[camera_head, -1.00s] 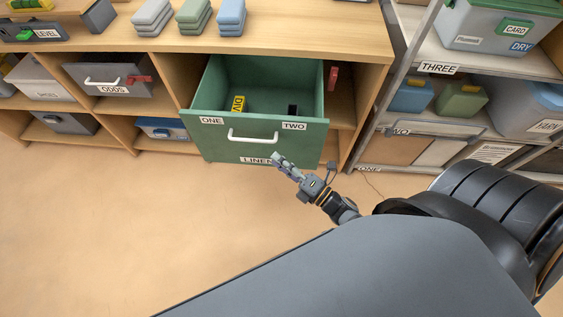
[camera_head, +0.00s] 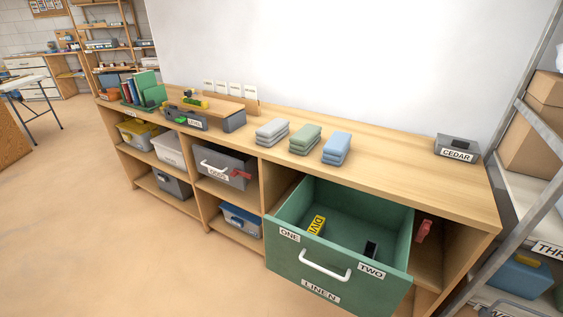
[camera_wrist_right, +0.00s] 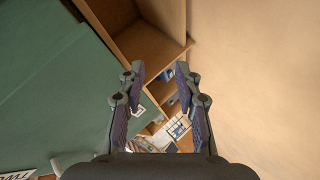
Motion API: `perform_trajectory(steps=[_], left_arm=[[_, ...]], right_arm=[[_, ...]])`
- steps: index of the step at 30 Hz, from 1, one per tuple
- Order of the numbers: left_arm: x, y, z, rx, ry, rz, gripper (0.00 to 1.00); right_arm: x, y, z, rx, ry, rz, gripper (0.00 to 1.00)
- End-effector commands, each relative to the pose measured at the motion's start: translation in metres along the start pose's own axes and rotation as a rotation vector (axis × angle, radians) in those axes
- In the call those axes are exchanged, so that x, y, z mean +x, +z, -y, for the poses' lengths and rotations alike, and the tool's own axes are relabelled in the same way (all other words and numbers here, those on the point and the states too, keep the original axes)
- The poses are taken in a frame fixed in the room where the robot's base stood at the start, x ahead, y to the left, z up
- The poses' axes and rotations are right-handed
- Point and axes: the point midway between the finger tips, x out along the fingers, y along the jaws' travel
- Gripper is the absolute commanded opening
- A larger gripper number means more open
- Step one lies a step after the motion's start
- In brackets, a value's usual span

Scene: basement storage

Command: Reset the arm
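My right gripper (camera_wrist_right: 160,75) shows in the right wrist view with its two fingers apart and nothing between them. The green front of the LINEN drawer (camera_wrist_right: 50,100) fills the left of that view, beside the gripper. In the head view the drawer (camera_head: 310,270) stands pulled out of the wooden shelf unit, with a white handle (camera_head: 325,266) and labels ONE, TWO and LINEN. A yellow divider (camera_head: 316,225) and a small black item (camera_head: 371,249) lie inside it. Neither arm shows in the head view now. My left gripper is in no current frame.
Grey (camera_head: 272,132), green (camera_head: 305,139) and blue (camera_head: 337,148) folded stacks lie on the unit's top (camera_head: 400,160), with a CEDAR box (camera_head: 457,149) at the right. A metal rack (camera_head: 510,130) stands at the right. The floor (camera_head: 120,250) in front is clear at left.

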Motion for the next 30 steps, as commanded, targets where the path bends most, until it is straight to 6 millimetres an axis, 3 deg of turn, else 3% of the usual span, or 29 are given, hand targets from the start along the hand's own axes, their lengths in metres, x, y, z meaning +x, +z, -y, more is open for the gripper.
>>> perform_trajectory(steps=[1,3,6,10,15,16,24,30], left_arm=[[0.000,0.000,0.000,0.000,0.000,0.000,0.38],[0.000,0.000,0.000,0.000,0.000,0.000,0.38],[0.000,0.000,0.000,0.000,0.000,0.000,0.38],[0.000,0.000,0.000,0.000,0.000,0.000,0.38],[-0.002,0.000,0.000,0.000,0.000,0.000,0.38],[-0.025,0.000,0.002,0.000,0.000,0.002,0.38],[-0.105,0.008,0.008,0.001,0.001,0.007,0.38],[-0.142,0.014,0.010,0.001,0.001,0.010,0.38]], right_arm=[[0.000,0.029,0.031,0.124,-0.072,0.100,0.34],[-0.006,0.063,0.071,0.293,-0.156,0.240,0.34],[-0.024,0.100,0.122,0.497,-0.246,0.424,0.34],[-0.056,0.132,0.178,0.714,-0.326,0.647,0.34],[-0.107,0.154,0.239,0.952,-0.394,0.934,0.34],[-0.117,0.142,0.218,0.944,-0.388,0.918,0.34],[-0.170,0.110,0.167,0.935,-0.391,0.915,0.34],[-0.197,0.095,0.145,0.932,-0.393,0.916,0.34]])
